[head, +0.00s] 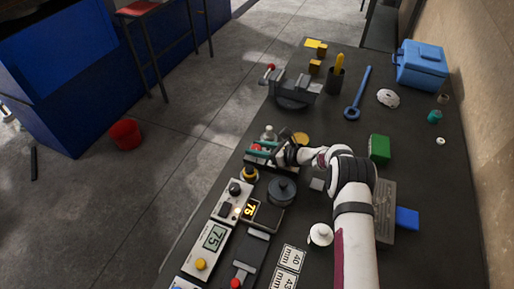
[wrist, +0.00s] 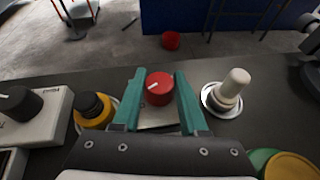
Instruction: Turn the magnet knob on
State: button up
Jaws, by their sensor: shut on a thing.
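The red magnet knob (wrist: 159,88) stands between the fingers of my gripper in the wrist view, on a light base plate (wrist: 160,116). It has a white pointer line on top, slanting to the upper right. My gripper (wrist: 157,103) has teal fingers, one on each side of the knob, closed on it. In the head view the red knob (head: 256,148) shows small beside the teal fingers of my gripper (head: 263,150), at the left edge of the table. The knob's lower part is partly hidden by my gripper.
A yellow-and-black knob (wrist: 93,110) stands close left of my gripper, and a white-topped knob (wrist: 234,88) close right. Further left is a panel with a black knob (wrist: 18,103). A grey vise (head: 293,90) stands farther along the table, and a dark round weight (head: 282,190) nearer.

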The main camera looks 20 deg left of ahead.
jog(key=shift+s+a+m+t+h, duration=0.15)
jog(key=shift+m+t+h, duration=0.15)
jog(key=shift+m+t, duration=0.95)
grip_shut()
jog(key=shift+m+t+h, duration=0.5)
jog(key=shift+m+t, duration=0.45)
jog(key=shift+t, duration=0.2)
jog(key=o, duration=1.1)
grip_release()
jog(key=v, duration=0.3)
notch_tip(320, 180, up, 7)
